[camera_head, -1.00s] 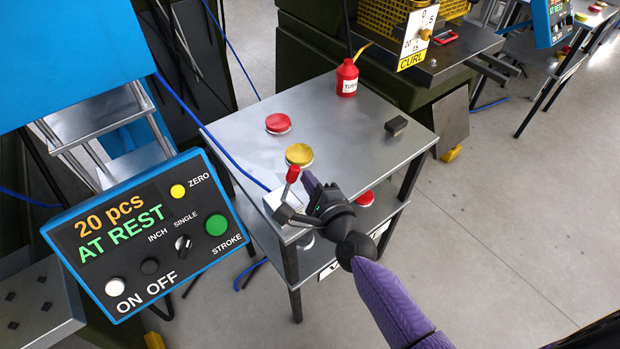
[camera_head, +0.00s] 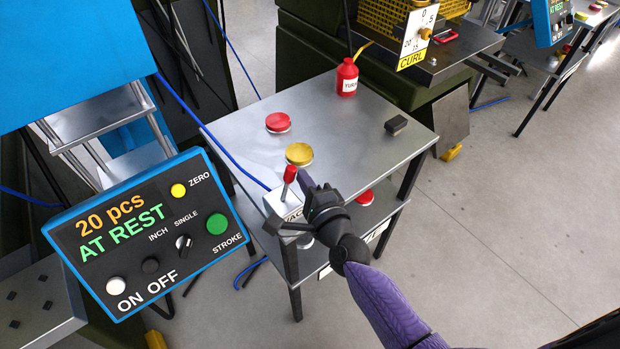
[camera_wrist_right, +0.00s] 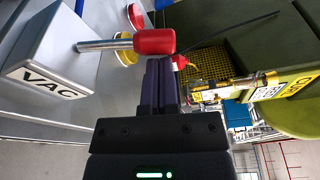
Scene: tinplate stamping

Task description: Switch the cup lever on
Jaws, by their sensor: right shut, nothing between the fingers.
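The lever has a metal stem and a red knob (camera_head: 290,174). It stands up from a pale box (camera_head: 275,203) marked VAC at the near corner of a grey metal table. In the right wrist view the red knob (camera_wrist_right: 155,41) and the VAC box (camera_wrist_right: 50,60) show at close range. My right gripper (camera_head: 303,180) has purple fingers, shut with nothing between them. Its fingertips (camera_wrist_right: 158,62) are right beside the knob; I cannot tell whether they touch it. My gripper partly hides the box in the head view. My left gripper is not in view.
The table top (camera_head: 345,140) carries red (camera_head: 278,122) and yellow (camera_head: 299,154) round lids, a red bottle (camera_head: 347,78) and a small dark block (camera_head: 396,126). A blue control panel (camera_head: 145,235) reading "20 pcs AT REST" stands at the left. Floor at the right is clear.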

